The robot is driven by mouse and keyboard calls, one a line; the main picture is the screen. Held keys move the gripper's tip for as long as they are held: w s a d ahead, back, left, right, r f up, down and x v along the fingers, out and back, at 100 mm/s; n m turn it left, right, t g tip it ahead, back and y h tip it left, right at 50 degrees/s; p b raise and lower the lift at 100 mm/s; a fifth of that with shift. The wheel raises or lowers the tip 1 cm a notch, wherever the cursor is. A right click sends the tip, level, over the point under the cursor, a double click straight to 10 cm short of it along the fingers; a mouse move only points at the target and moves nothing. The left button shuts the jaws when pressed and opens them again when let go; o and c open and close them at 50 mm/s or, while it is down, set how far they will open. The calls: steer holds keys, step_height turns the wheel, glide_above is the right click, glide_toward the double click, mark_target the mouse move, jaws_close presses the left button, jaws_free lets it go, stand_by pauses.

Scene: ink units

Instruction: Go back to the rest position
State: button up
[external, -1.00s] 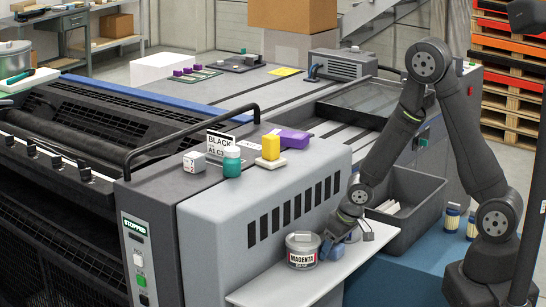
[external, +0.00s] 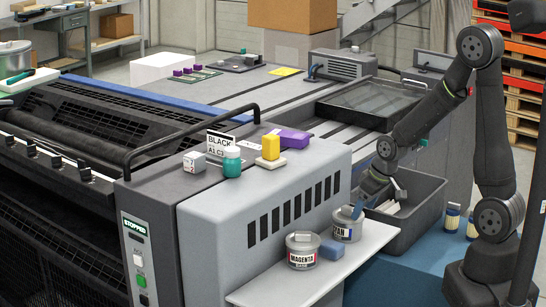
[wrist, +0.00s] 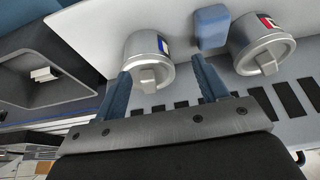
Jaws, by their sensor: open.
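My gripper (external: 364,205) is open and empty, above and behind the white shelf on the front of the grey machine. In the wrist view its two blue fingers (wrist: 160,85) are spread, with the lid of the cyan can (wrist: 147,66) showing between and beyond them. A blue block (external: 331,250) sits between and in front of the cans.
A dark bin (external: 408,225) with pale items stands right of the shelf, close below my arm. On the machine top are a teal bottle (external: 232,161), a yellow block (external: 271,147), a purple item (external: 292,138) and a black label sign (external: 219,143). The space above the shelf front is clear.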

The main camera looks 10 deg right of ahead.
step_height(320, 180, up, 19)
steer(key=d, duration=0.1)
steer(key=shift+w+d, duration=0.3)
steer(key=shift+d, duration=0.1)
